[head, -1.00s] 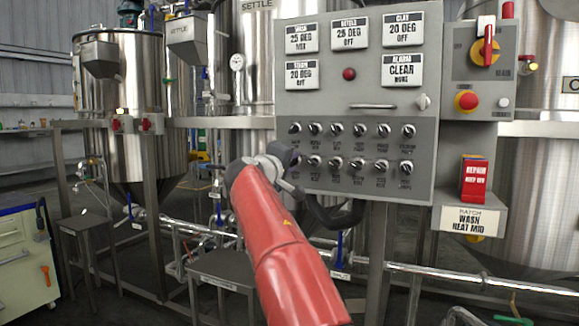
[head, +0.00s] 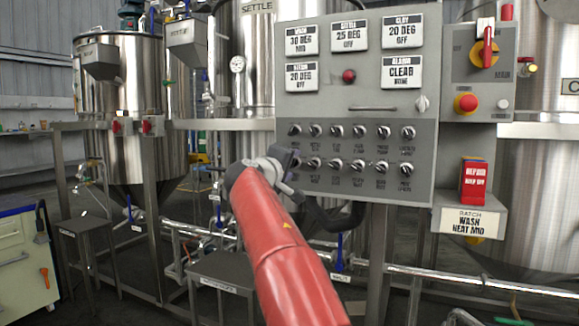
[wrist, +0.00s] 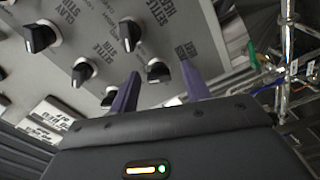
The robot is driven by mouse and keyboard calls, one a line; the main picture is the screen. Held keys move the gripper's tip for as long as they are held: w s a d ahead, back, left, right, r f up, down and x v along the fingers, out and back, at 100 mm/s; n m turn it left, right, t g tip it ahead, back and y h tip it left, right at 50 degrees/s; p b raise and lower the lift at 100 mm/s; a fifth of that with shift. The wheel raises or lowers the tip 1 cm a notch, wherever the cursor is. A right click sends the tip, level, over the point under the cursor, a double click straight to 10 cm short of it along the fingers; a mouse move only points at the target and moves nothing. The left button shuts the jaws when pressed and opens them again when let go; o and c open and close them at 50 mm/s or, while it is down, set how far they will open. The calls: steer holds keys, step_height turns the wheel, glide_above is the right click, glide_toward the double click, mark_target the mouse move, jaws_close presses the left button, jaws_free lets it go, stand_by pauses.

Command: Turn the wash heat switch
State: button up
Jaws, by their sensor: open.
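The grey control panel (head: 330,105) carries two rows of black knobs with small labels, hard to read in the head view. A top-row left knob (head: 294,129) shows just above my gripper (head: 284,157), which is at the panel's lower left edge. In the wrist view my gripper (wrist: 160,69) is open, with a black knob (wrist: 158,72) showing between its purple fingers. Whether the fingers touch it cannot be told. Labels there read settle heat and settle stir; the wash heat label is not clearly legible. The wash display (head: 302,41) reads 30 deg, MID.
A batch card (head: 468,222) reads wash heat mid. A handle bar (head: 373,107) sticks out above the knobs. A stool (head: 222,272) stands below.

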steer(key=b+v, duration=0.2)
steer(key=v, duration=0.5)
steer(key=shift+s+a, duration=0.15)
steer(key=shift+s, duration=0.2)
steer(key=s+d+f+m+g, duration=0.2)
steer(key=d+f+g, duration=0.15)
steer(key=d, duration=0.75)
steer(key=s+d+f+m+g+y, duration=0.2)
steer(key=s+d+f+m+g, duration=0.15)
steer(key=s+d+f, duration=0.8)
steer(key=s+d+f+m+g+y, duration=0.1)
steer(key=s+f+m+g+y, duration=0.1)
steer(key=s+f, duration=0.85)
steer(key=s+d+f+m+g+y, duration=0.1)
steer(key=s+f+m+g+y, duration=0.1)
steer(key=s+f, duration=0.9)
steer(key=s+r+p, duration=0.4)
steer(key=r+p, duration=0.9)
steer(key=r, duration=0.2)
steer(key=shift+a+r+p, duration=0.25)
steer(key=shift+r+p, duration=0.1)
steer(key=shift+r, duration=0.05)
